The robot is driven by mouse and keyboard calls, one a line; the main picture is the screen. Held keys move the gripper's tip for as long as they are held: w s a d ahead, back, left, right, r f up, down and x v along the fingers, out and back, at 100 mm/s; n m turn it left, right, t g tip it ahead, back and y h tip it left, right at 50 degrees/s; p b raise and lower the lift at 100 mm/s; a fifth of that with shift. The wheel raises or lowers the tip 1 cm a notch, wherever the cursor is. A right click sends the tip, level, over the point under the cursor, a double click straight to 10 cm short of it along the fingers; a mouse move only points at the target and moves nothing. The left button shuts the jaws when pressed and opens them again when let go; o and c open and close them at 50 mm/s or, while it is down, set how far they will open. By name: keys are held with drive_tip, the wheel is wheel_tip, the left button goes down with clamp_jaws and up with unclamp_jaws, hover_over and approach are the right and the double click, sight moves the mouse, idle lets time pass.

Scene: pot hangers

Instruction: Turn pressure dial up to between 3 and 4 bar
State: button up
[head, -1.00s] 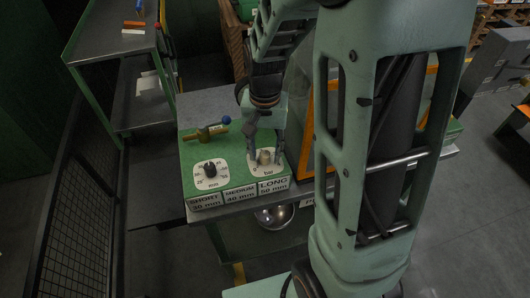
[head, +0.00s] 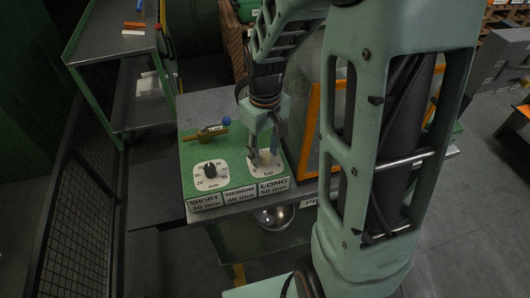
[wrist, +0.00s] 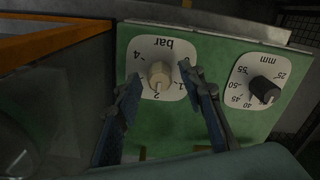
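The pressure dial is a beige knob (wrist: 160,74) on a white plate marked "bar" (wrist: 165,45), set in a green panel. The wrist view shows it upside down, with 1, 2 and 4 readable. The knob's marked end seems to face the 2. My gripper (wrist: 160,78) is open, one blue-grey finger on each side of the knob, with small gaps seen at both sides. In the head view my gripper (head: 264,154) is over the bar plate (head: 280,168) and partly hides the knob.
A black "mm" dial (head: 210,169) sits to the left on the same panel. A brass valve-like part with a blue ball (head: 226,121) lies behind it. An orange-framed clear panel (head: 312,130) stands close on the right. A metal bowl (head: 275,217) is below the table edge.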

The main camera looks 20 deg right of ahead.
clamp_jaws()
drive_tip(key=m, duration=0.7)
drive_tip(key=shift+m, duration=0.3)
drive_tip(key=m, duration=0.4)
drive_tip(key=shift+m, duration=0.3)
drive_tip(key=m, duration=0.3)
drive_tip(key=shift+m, duration=0.4)
drive_tip(key=shift+o, duration=0.4)
unclamp_jaws()
